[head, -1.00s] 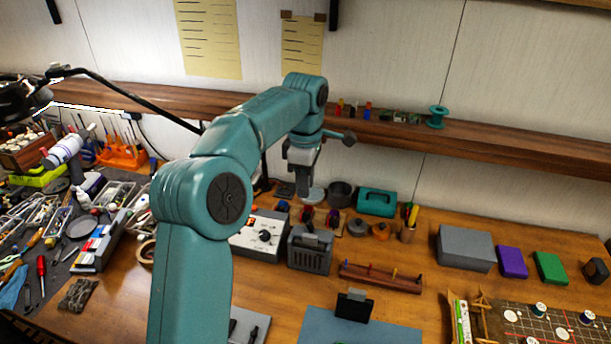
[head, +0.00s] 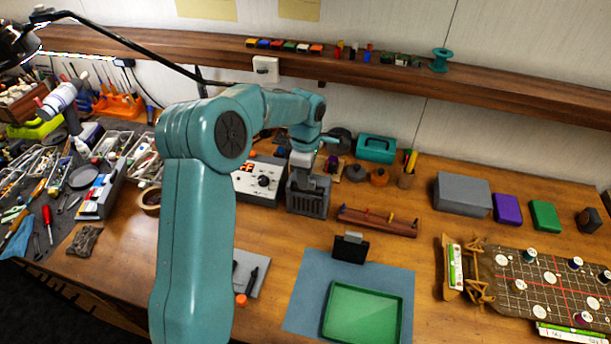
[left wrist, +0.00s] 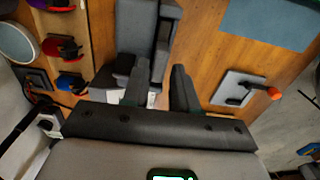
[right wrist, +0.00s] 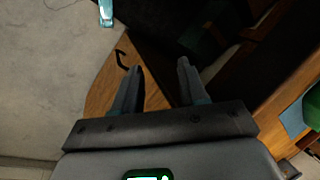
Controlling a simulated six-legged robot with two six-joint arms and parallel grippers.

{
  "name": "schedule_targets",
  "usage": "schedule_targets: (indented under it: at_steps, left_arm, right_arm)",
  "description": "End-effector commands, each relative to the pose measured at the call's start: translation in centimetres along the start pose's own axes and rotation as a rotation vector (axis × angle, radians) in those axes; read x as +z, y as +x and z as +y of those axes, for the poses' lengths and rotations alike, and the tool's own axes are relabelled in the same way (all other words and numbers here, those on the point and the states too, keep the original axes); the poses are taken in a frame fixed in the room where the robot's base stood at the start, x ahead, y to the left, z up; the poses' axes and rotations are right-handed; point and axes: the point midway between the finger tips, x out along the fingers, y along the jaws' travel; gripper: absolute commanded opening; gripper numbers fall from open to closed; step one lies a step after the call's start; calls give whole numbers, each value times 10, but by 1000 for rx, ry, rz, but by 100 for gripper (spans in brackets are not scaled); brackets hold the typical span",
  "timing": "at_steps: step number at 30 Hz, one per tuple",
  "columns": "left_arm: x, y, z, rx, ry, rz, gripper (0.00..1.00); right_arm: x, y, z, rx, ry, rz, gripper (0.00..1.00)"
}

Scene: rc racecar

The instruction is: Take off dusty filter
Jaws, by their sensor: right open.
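No part is clearly recognizable as the dusty filter. A dark grey finned box (head: 308,198) stands on the bench in the head view, with a smaller grey part on top. My left gripper (head: 308,178) is just above or at its top; contact cannot be told. In the left wrist view, my left gripper (left wrist: 160,90) has its fingers apart, with the grey box (left wrist: 146,38) beyond and beside the left finger. Nothing is clearly held. My right gripper (right wrist: 157,85) is open and empty in the right wrist view, over floor and a wooden edge; it is outside the head view.
A control box (head: 260,180) stands left of the finned box, and a wooden rack (head: 378,222) to its right. A blue mat (head: 300,310) carries a green tray (head: 365,335) and a black stand (head: 350,249). Tools crowd the left bench. A wooden shelf (head: 480,79) runs behind.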

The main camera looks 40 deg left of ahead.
Motion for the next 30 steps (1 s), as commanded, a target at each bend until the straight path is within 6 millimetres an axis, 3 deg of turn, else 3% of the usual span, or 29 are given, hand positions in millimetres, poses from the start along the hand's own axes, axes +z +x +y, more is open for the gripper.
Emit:
schedule_targets:
  at_steps: [10, 13, 30]
  left_arm:
    - [0, 5, 1, 1, 1, -1, 28]
    - [0, 5, 1, 1, 1, -1, 0]
    - [1, -1, 1, 1, 1, -1, 0]
  right_arm:
    - [0, 0, 0, 0, 1, 1, 43]
    - [0, 0, 0, 0, 0, 0, 43]
    - [0, 1, 0, 0, 0, 0, 43]
